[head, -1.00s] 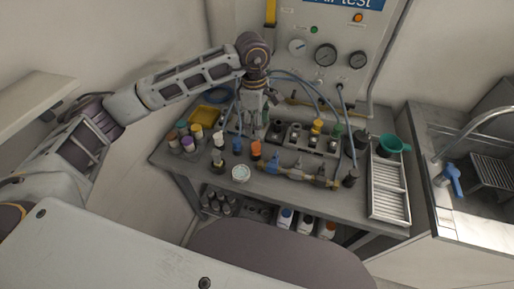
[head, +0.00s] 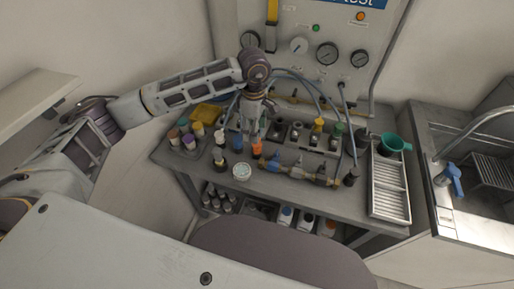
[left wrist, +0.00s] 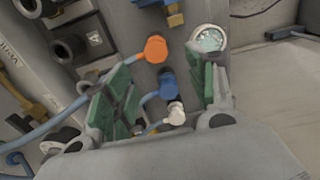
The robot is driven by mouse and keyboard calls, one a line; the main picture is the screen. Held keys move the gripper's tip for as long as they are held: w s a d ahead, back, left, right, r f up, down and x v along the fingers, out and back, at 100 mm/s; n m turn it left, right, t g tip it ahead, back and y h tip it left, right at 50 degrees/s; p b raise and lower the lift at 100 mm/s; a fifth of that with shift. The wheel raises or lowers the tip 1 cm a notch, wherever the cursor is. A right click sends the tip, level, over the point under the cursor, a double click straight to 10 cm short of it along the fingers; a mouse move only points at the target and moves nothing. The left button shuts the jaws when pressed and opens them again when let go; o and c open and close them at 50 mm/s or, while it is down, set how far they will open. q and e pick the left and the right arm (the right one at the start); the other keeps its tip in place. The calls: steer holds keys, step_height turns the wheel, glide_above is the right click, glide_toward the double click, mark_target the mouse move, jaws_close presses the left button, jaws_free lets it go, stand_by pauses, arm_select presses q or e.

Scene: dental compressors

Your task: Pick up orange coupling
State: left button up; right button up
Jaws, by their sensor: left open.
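The orange coupling (head: 257,151) stands on the grey workbench (head: 278,185), near the middle of its front half. It also shows in the left wrist view as an orange cap (left wrist: 155,48) with a hose beside it. My left gripper (head: 254,137) is just above and behind the coupling in the head view, its fingers partly overlapping it. In the left wrist view its green-padded fingers (left wrist: 170,78) are apart. The coupling lies beyond the fingertips, nearer the left finger, and nothing is clearly held. My right gripper is not in view.
A blue fitting (left wrist: 168,85) and a white-tipped one (left wrist: 176,115) show between the fingers. A round jar (head: 241,171) is close by. Coloured bottles (head: 189,142) stand at left, brass-and-blue fittings (head: 290,172) at right. Hoses arch behind the gripper.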

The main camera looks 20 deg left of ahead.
mark_target(256, 145)
arm_select(q)
steer(key=shift+f, duration=1.95)
steer(key=shift+f, duration=0.15)
steer(key=shift+w+d+f+p, duration=0.1)
steer(key=shift+f+p, duration=0.15)
steer(key=shift+f, duration=1)
steer(key=shift+w+d+f+p, duration=0.1)
steer(key=shift+f+p, duration=0.1)
steer(key=shift+f, duration=1)
steer(key=c, duration=1.1)
